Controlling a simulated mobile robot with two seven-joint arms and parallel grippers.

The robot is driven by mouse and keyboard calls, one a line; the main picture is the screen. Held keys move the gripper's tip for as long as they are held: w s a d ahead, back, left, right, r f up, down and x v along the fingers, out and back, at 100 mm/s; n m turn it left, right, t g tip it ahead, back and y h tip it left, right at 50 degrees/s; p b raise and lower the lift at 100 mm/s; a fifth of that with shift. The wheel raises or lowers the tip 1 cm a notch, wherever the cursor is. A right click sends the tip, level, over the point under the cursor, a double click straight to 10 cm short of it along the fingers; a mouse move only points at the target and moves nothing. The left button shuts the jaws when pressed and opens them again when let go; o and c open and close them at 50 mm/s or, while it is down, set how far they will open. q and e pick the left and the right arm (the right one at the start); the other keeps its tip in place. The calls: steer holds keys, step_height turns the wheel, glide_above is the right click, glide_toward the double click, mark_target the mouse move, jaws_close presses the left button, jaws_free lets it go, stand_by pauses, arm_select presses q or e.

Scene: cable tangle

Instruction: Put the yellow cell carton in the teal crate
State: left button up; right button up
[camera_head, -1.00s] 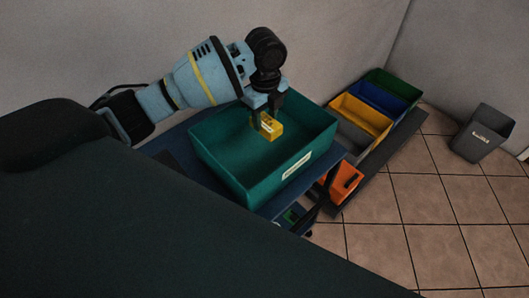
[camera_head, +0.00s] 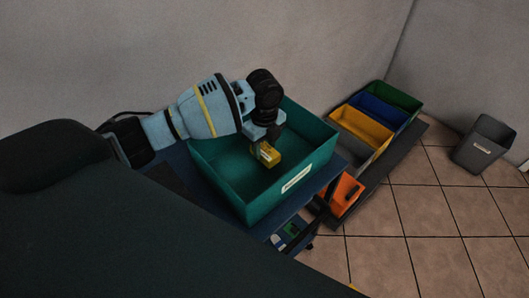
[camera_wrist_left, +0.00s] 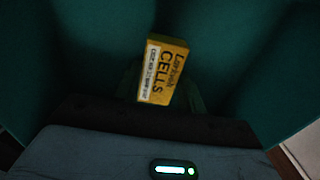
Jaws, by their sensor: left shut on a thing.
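The yellow cell carton (camera_head: 267,155) is held by my left gripper (camera_head: 268,145), which is shut on it. The carton is within the walls of the teal crate (camera_head: 222,179), seen from above. I cannot tell whether its underside touches the crate floor. In the left wrist view the carton (camera_wrist_left: 165,72) shows the word CELLS and a white label, with the teal crate (camera_wrist_left: 85,45) around it. My right gripper is not in view.
The crate stands on a dark blue cart top (camera_head: 296,212). To the right are grey, yellow (camera_head: 361,122), blue (camera_head: 379,106) and green (camera_head: 395,95) bins, and an orange bin (camera_head: 343,193) lower down. A grey waste bin (camera_head: 484,144) stands on the tiled floor.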

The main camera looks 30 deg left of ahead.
mark_target(264, 149)
arm_select(q)
step_height(264, 149, down, 3)
steer(key=shift+r, duration=0.1)
steer(key=shift+f, duration=0.25)
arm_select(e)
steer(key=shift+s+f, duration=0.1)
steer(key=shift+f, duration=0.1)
arm_select(q)
steer(key=shift+f, duration=0.1)
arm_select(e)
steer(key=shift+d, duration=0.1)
arm_select(q)
steer(key=o, duration=1)
step_height(264, 149, up, 10)
steer(key=shift+r+p, duration=0.25)
steer(key=shift+p, duration=0.1)
steer(key=shift+r, duration=0.9)
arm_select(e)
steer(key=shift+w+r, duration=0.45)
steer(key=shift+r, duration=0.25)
